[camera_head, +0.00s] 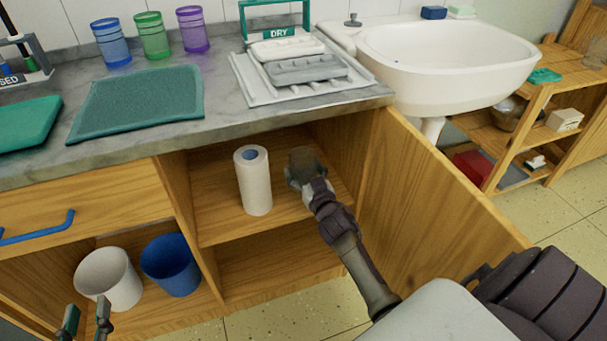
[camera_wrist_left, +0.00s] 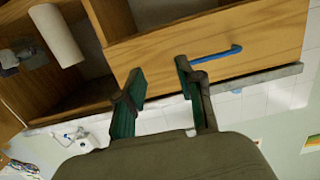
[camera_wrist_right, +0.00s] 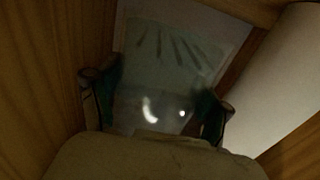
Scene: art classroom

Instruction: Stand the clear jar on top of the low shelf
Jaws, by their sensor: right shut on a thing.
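The clear jar (camera_head: 305,162) is inside the open cabinet under the counter, to the right of the paper roll, and looks dark and see-through. My right gripper (camera_head: 308,182) is shut on it. In the right wrist view the jar (camera_wrist_right: 155,95) is dim and glossy between the two fingers. I cannot tell whether it touches the cabinet board. A low wooden shelf (camera_head: 553,82) stands at the far right beyond the sink. My left gripper (camera_head: 86,318) is open and empty at the lower left, with its fingers apart in the left wrist view (camera_wrist_left: 160,95).
The paper roll (camera_head: 254,180) stands close beside my right gripper. The open cabinet door (camera_head: 430,190) is to the right of my right arm. A sink (camera_head: 450,60) lies between counter and low shelf. A green cloth (camera_head: 545,75) lies on the shelf's top; bare wood shows around it.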

